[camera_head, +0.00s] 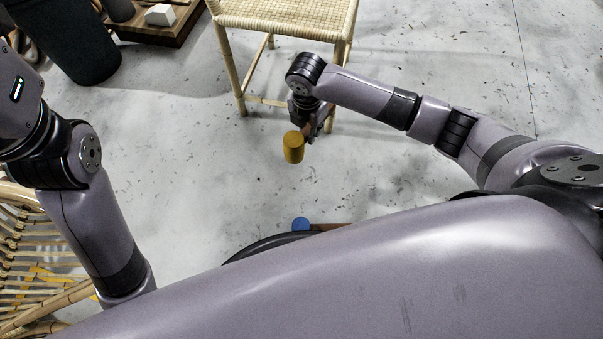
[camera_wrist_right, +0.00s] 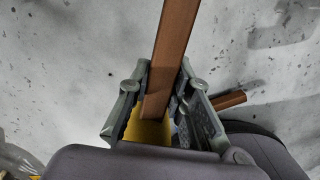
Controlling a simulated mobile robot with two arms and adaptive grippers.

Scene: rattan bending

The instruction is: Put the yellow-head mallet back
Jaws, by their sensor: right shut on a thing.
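The yellow-head mallet is held in the air by my right gripper (camera_head: 308,126). Its yellow head (camera_head: 293,147) hangs at the left of the fingers in the head view. In the right wrist view, the brown handle (camera_wrist_right: 174,50) runs up between the fingers of the right gripper (camera_wrist_right: 165,87), and the yellow head (camera_wrist_right: 148,131) shows behind them, partly hidden. The fingers are closed on the mallet. My left arm comes in from the left, but its gripper is out of sight.
A blue-headed object (camera_head: 300,224) with a brown wooden part lies low, partly hidden by my body. A woven-seat rattan stool (camera_head: 285,17) stands beyond the right gripper. A rattan piece (camera_head: 28,262) is at lower left. A dark bin (camera_head: 75,45) stands at upper left. Open floor lies between.

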